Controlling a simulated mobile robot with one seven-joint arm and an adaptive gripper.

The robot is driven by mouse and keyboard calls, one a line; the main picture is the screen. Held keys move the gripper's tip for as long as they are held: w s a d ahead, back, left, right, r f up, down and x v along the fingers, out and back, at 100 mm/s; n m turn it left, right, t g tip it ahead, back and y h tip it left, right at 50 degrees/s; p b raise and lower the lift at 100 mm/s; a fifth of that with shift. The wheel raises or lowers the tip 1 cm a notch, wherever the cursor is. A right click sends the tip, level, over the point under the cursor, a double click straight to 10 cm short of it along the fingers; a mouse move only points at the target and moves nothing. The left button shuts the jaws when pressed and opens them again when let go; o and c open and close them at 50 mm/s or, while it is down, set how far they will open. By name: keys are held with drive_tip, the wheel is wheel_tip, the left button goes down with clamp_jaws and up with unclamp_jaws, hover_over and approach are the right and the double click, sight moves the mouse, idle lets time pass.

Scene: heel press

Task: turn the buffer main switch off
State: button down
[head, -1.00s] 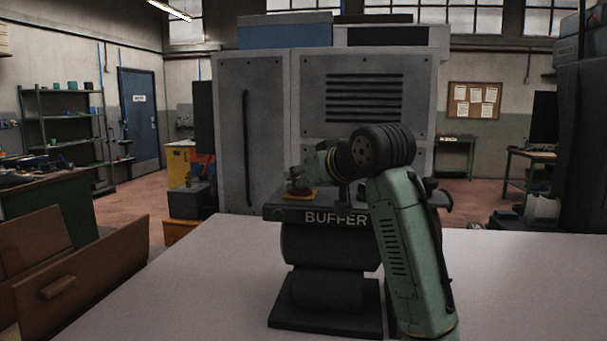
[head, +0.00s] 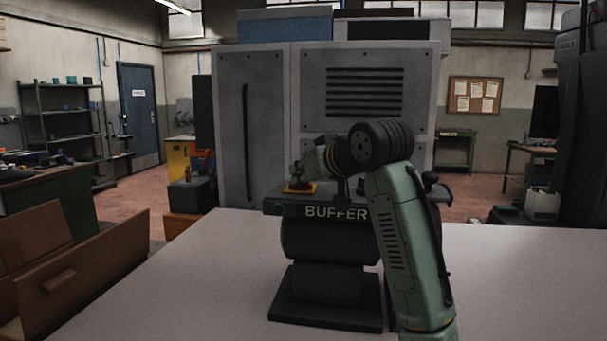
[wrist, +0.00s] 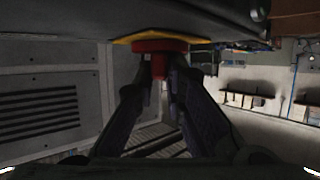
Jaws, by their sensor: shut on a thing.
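The buffer (head: 325,245) is a dark machine with a white BUFFER label, standing on the pale table. Its main switch is a red knob (head: 299,187) on a yellow plate (head: 312,188) on top, at the left end. In the wrist view the red knob (wrist: 159,47) hangs from the yellow plate (wrist: 122,40), as that picture is upside down. My gripper (wrist: 160,72) is shut on the red knob, one finger on each side. In the head view my gripper (head: 300,176) is at the knob, small and partly blended with it. The knob's pointing direction cannot be read.
The pale table (head: 520,270) is clear around the buffer. A large grey cabinet (head: 265,130) stands close behind it. A brown wooden box (head: 90,260) is at the left front. My arm covers the buffer's right side in the head view.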

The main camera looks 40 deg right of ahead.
drive_tip(key=shift+y, duration=0.3)
drive_tip(key=shift+d+n+y, duration=0.1)
drive_tip(key=shift+n+y, duration=0.5)
drive_tip(key=shift+n, duration=0.1)
drive_tip(key=c, duration=1.7)
unclamp_jaws()
drive_tip(key=shift+o, duration=0.2)
drive_tip(key=shift+s, duration=0.15)
drive_tip(key=v, duration=1.1)
drive_tip(key=shift+s+r, duration=0.15)
drive_tip(key=shift+s, duration=0.25)
drive_tip(key=shift+s, duration=0.1)
